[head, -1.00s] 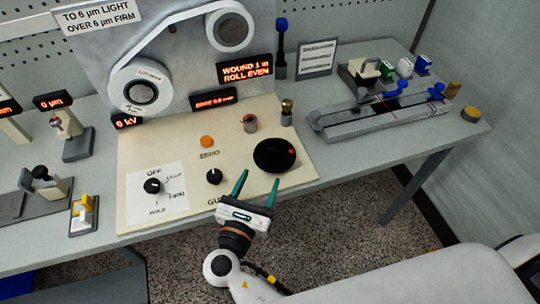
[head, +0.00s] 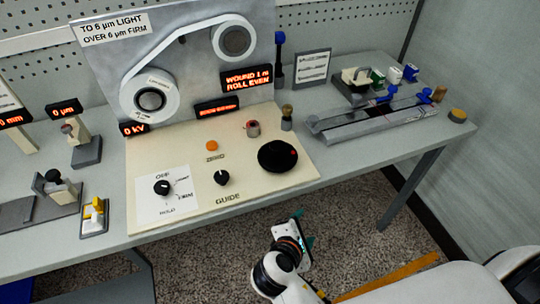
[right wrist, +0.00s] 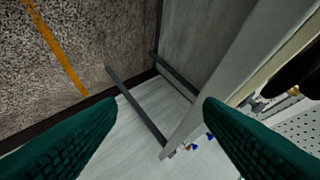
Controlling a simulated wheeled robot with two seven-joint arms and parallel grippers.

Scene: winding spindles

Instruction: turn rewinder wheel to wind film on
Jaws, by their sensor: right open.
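The rewinder wheel is a black round knob (head: 277,157) with a small red dot, on the right of the cream panel (head: 240,190). White film runs between the lower left roll (head: 150,97) and the upper right roll (head: 234,40) on the upright grey plate. A lit sign (head: 246,78) reads "WOUND 1", "ROLL EVEN". My right gripper (head: 304,228) is open and empty, off the front edge of the bench, below and apart from the wheel. In the right wrist view its green fingers (right wrist: 155,140) are spread with nothing between them. My left gripper is not in view.
The panel also has a selector knob (head: 162,188), a guide knob (head: 222,178) and an orange zero button (head: 211,146). A long grey fixture (head: 370,120) stands at the right. The bench front edge and leg (head: 410,188) lie near my right arm. Open floor is below.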

